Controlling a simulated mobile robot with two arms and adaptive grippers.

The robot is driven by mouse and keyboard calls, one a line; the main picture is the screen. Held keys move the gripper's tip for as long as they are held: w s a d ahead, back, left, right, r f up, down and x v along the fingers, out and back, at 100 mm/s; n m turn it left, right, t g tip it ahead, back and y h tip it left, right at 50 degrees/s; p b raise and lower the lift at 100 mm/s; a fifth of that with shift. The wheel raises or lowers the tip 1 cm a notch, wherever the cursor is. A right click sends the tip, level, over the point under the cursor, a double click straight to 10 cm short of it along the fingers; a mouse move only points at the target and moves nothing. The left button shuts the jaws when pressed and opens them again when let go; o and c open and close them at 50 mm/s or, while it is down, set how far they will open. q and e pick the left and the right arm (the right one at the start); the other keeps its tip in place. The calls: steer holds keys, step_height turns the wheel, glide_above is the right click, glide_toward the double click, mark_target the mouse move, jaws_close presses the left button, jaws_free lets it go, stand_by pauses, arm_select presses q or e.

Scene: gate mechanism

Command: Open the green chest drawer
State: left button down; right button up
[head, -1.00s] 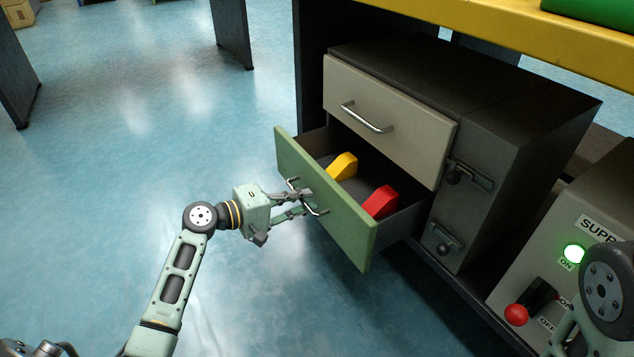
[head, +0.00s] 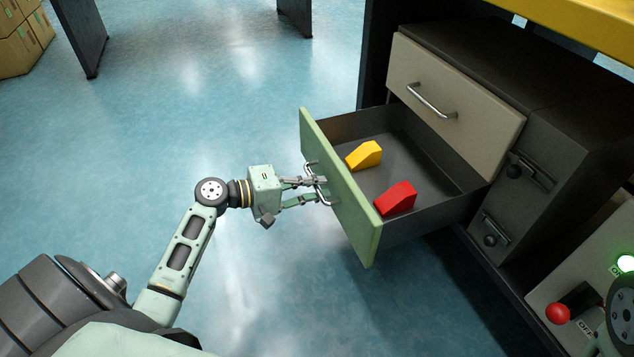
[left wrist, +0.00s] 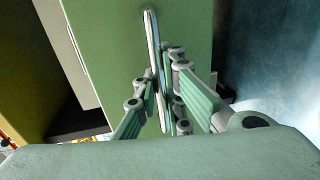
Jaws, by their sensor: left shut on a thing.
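The green chest drawer (head: 352,212) is pulled well out of the chest, below a closed beige drawer (head: 462,110). Its metal handle (head: 318,184) is on the green front. My left gripper (head: 322,190) is shut on this handle. In the left wrist view the handle (left wrist: 152,45) runs between the fingers in front of the green panel (left wrist: 105,45). Inside the drawer lie a yellow block (head: 364,155) and a red block (head: 396,198). My right gripper is out of view; only part of my right arm shows at the lower right edge.
A control box with a red-knobbed lever (head: 558,313) and a lit green lamp (head: 626,263) stands at the lower right. Latches (head: 528,172) are on the chest's side. A yellow shelf (head: 590,22) is above. The blue floor left of the drawer is clear.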

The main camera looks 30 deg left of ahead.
arm_select(q)
steer(key=c, duration=2.1)
jaws_free()
steer(key=v, duration=1.2)
steer(key=shift+s, duration=0.1)
